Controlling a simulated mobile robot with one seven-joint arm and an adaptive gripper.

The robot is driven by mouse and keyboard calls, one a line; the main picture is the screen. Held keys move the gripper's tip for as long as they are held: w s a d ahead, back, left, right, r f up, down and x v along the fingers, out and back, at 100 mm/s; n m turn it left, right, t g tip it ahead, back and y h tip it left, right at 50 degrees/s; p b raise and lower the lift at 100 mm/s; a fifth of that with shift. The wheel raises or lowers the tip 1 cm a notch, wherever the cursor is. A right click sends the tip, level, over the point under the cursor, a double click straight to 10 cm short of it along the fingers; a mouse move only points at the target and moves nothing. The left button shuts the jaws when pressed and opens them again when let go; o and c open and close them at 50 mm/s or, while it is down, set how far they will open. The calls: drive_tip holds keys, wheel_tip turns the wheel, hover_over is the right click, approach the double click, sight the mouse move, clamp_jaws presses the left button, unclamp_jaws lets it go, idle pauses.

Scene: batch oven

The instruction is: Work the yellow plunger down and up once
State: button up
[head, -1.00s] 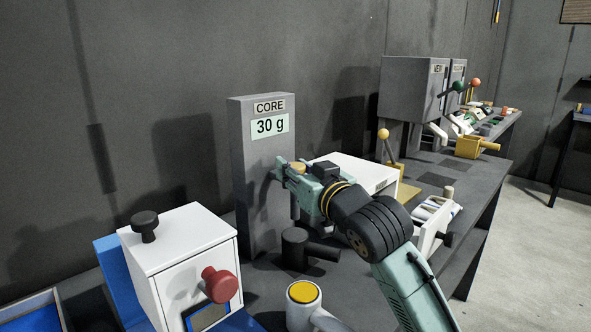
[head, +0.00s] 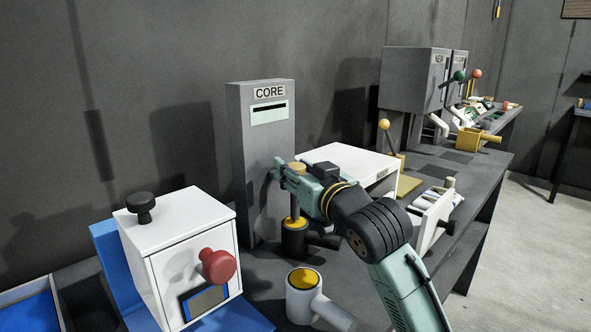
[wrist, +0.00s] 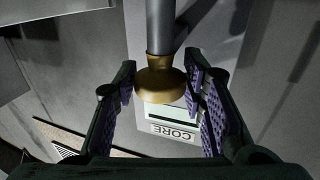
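The yellow plunger has a brass-yellow knob (wrist: 160,84) on a grey rod (wrist: 160,28) in the wrist view. In the head view the knob (head: 297,167) shows at my gripper (head: 280,170), in front of the grey CORE unit (head: 250,170). In the wrist view my gripper (wrist: 160,68) is open, with its purple-padded fingers either side of the knob. A gap shows on the right; whether the left finger touches is unclear. Below, a black handled cup (head: 294,242) shows yellow at its top, around the rod's lower end. The CORE display (head: 269,112) shows a dark bar.
A white cup with yellow in it (head: 304,280) stands in front. A white box with a red knob (head: 219,266) is at left. A white cabinet (head: 350,160) stands close right of my gripper, and a yellow-knobbed lever (head: 384,125) behind it.

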drive_tip(key=shift+o, duration=1.2)
drive_tip(key=v, duration=1.2)
